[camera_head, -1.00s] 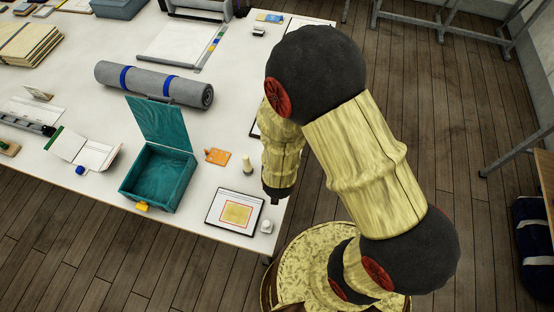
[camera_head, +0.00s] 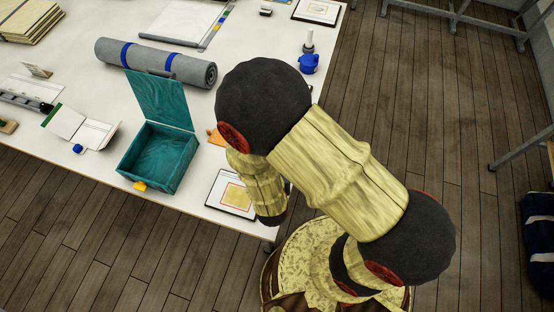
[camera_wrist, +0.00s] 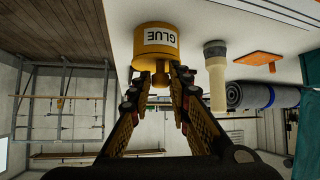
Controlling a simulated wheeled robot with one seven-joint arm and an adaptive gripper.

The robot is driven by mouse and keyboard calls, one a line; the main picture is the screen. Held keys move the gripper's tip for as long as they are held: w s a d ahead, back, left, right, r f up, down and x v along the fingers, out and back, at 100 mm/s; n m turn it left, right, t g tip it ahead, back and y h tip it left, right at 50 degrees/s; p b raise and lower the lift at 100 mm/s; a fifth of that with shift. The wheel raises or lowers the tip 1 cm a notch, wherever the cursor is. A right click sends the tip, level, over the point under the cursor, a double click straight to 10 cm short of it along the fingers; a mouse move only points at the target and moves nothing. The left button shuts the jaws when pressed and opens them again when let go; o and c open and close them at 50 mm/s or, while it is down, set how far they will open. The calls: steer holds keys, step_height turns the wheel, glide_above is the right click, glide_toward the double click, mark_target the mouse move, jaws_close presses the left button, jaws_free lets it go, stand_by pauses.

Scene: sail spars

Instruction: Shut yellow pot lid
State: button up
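The yellow pot (camera_wrist: 157,48), labelled GLUE, shows in the wrist view, where the picture is upside down and the table is at the top. A small yellow knob or stem (camera_wrist: 160,76) sticks out from its lid end. My gripper (camera_wrist: 160,84) is open, with one finger on each side of this knob and a gap showing between them. Whether either finger touches the knob, and whether the lid is fully seated, I cannot tell. In the head view my arm hides the pot, and my fingertips are hidden too.
A pale cylinder with a grey end (camera_wrist: 216,75) stands close beside my finger. An orange card (camera_wrist: 258,58) and a grey roll (camera_head: 155,62) lie farther off. An open teal box (camera_head: 158,155) and a framed sheet (camera_head: 230,194) are near the table's front edge.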

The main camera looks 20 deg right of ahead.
steer(key=shift+o, duration=0.5)
steer(key=shift+r, duration=0.1)
steer(key=shift+s+a+r, duration=0.1)
steer(key=shift+a+r, duration=0.05)
steer(key=v, duration=1.1)
steer(key=shift+s, duration=0.25)
steer(key=shift+r, duration=0.1)
